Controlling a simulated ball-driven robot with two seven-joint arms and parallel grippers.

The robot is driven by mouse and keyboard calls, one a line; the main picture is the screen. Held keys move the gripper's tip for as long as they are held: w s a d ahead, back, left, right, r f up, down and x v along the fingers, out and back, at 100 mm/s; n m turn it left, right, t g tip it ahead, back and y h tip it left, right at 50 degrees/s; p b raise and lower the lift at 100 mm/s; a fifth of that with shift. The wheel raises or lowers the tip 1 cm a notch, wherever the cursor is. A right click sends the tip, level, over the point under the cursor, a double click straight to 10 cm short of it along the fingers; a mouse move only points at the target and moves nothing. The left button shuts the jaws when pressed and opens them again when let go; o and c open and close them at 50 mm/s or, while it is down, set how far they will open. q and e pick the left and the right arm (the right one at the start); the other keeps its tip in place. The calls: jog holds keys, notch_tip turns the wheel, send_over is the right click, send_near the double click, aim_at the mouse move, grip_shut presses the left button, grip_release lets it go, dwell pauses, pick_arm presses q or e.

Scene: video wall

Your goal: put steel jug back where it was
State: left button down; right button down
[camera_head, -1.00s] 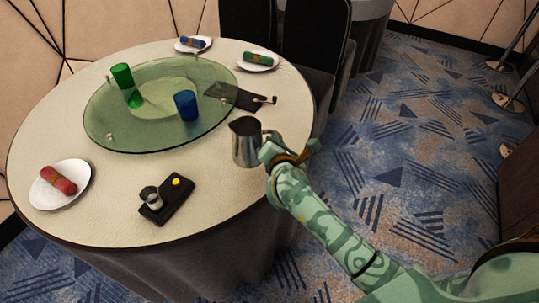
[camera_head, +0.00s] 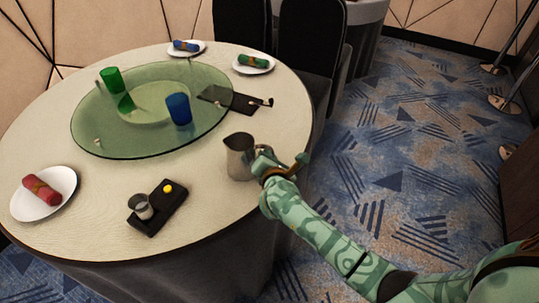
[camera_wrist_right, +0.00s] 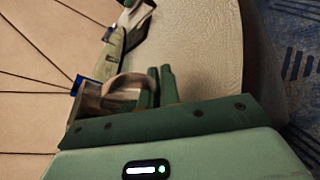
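The steel jug (camera_head: 239,158) is upright at the right side of the round table, on or just above the cloth; I cannot tell which. It also shows in the right wrist view (camera_wrist_right: 92,98), with its curved handle toward my fingers. My right gripper (camera_head: 266,163) is at the jug's right side, shut on its handle; the fingers show close together in the wrist view (camera_wrist_right: 161,85). My left gripper is not in view.
A glass turntable (camera_head: 100,148) with a green cup (camera_head: 111,79) and a blue cup (camera_head: 179,108) is left of the jug. A black tray (camera_head: 172,206) with a small metal cup (camera_head: 141,207) lies in front. Plates with rolled napkins stand near the rim. Bare cloth surrounds the jug.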

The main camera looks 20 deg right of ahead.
jog(key=c, duration=1.6)
grip_release()
jog(key=shift+f, duration=0.1)
jog(key=shift+s+a+r+p, duration=0.15)
jog(key=shift+s+r+p, duration=0.15)
jog(key=shift+p, duration=0.05)
jog(key=p+v, duration=0.2)
jog(key=v, duration=0.9)
jog(key=shift+s+p, duration=0.2)
jog(key=shift+p, duration=0.2)
jog(key=shift+f, duration=0.1)
